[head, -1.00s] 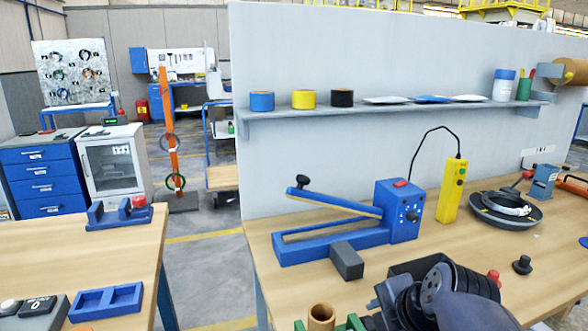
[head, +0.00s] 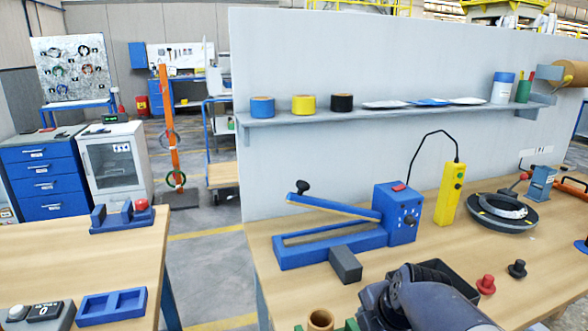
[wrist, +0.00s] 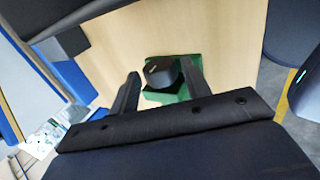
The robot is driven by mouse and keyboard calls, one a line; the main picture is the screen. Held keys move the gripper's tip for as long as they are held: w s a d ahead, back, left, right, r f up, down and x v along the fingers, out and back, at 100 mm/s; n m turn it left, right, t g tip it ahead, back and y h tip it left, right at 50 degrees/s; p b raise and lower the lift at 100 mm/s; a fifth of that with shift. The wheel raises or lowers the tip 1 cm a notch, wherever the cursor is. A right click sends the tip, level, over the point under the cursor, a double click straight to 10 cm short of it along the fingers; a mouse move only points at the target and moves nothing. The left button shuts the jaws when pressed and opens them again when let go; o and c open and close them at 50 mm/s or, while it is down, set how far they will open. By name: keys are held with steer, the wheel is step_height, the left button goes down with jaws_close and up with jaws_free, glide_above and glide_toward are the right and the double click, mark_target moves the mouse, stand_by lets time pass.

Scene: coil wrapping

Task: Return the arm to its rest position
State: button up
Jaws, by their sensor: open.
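My gripper (wrist: 159,70) shows in the wrist view with its two dark fingers spread apart. Nothing is held between them. Beyond the fingertips, a dark rounded piece (wrist: 160,72) on a green holder (wrist: 166,96) shows over the wooden table. In the head view my arm is folded low at the bottom centre right, over the front of the table. The gripper itself cannot be made out there.
A blue sealer (head: 330,243) with a grey block (head: 345,264) stands left of my arm. A brown tube (head: 321,319) and a dark tray (head: 455,280) are close to it. Red (head: 486,285) and black (head: 517,269) knobbed pieces stand to the right. A coil (head: 503,209) lies farther back.

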steer(key=shift+r+g+p, duration=0.25)
steer(key=shift+g+p, duration=0.05)
steer(key=shift+p, duration=0.5)
steer(key=g+p, duration=0.1)
steer(key=p, duration=0.2)
steer(key=g+h+p, duration=0.1)
steer(key=g+p, duration=0.1)
steer(key=p, duration=0.1)
steer(key=shift+w+a+r+p, duration=0.1)
steer(key=shift+w+a+p, duration=0.05)
steer(key=shift+w+p, duration=0.2)
steer(key=g+p, duration=0.2)
steer(key=p, duration=0.1)
steer(key=w+g+h+p, duration=0.1)
steer(key=g+p, duration=0.1)
steer(key=p, duration=0.1)
steer(key=shift+a+g+h, duration=0.15)
steer(key=shift+g+h, duration=0.15)
steer(key=shift+f+b, duration=0.5)
steer(key=shift+b, duration=0.2)
steer(key=shift+s+r+t+b, duration=0.1)
steer(key=shift+s+t+b, duration=0.1)
steer(key=shift+t+b, duration=0.7)
steer(key=shift+b, duration=0.35)
steer(key=shift+r+y, duration=0.2)
steer(key=shift+y, duration=0.2)
steer(key=shift+t, duration=0.3)
